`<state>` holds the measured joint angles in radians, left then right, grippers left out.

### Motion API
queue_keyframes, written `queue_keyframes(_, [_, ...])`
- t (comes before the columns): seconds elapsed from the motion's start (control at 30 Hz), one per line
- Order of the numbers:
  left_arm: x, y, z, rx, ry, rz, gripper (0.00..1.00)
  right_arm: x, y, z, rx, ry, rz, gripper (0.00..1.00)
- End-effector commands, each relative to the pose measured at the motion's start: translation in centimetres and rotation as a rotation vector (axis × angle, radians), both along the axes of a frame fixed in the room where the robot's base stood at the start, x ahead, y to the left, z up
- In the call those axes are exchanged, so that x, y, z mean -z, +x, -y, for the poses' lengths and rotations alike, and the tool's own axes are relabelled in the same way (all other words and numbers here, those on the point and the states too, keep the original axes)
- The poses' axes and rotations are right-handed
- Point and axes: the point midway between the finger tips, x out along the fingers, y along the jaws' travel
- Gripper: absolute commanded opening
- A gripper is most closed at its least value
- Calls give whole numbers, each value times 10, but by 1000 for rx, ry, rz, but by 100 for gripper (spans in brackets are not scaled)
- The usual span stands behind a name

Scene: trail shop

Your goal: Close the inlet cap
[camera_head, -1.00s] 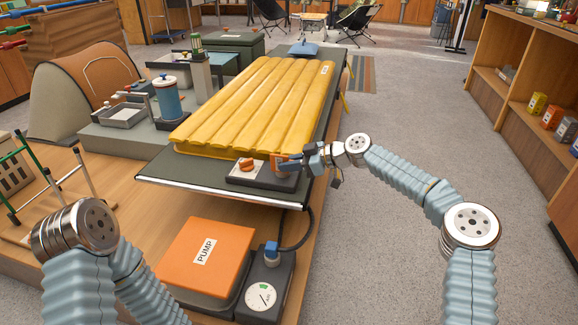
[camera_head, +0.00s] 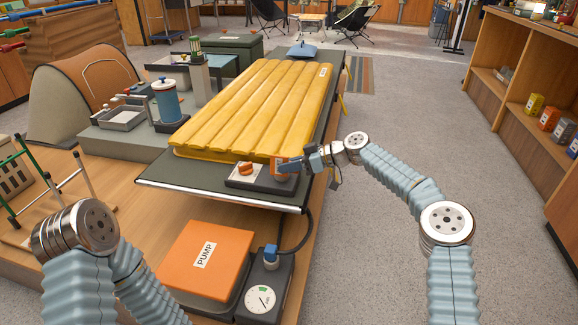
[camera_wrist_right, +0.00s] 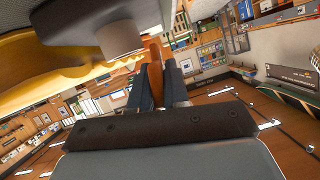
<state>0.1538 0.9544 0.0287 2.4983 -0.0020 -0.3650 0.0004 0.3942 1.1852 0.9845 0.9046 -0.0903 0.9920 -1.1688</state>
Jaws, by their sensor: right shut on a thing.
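The yellow ribbed mattress (camera_head: 250,105) lies on a dark table top. At its near right end is a dark block with a pale plate (camera_head: 240,180) and an orange knob (camera_head: 247,168). Right of the knob stands an orange flap (camera_head: 275,167), which looks like the inlet cap. My right gripper (camera_head: 285,166) is shut on this flap, coming from the right. In the right wrist view the orange piece (camera_wrist_right: 153,52) shows between the two fingers, below a grey round part. The fingers partly hide the flap and the inlet. My left gripper is out of view.
An orange pump (camera_head: 205,258) and a gauge box (camera_head: 262,298) with a hose sit below the table's front edge. A blue canister (camera_head: 168,100) and a tray (camera_head: 122,118) stand left of the mattress. The floor to the right is clear up to the shelves (camera_head: 520,90).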

Motion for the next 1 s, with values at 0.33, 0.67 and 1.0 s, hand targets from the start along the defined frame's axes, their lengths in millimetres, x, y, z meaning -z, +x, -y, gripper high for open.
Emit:
queue_keyframes(0.33, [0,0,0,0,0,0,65,0,0,0,1,0,2,36])
queue_keyframes(0.67, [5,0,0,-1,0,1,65,-10,-6,27,4,-1,3,36])
queue_keyframes(1.0, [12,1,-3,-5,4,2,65,-41,-23,99,4,-1,3,36])
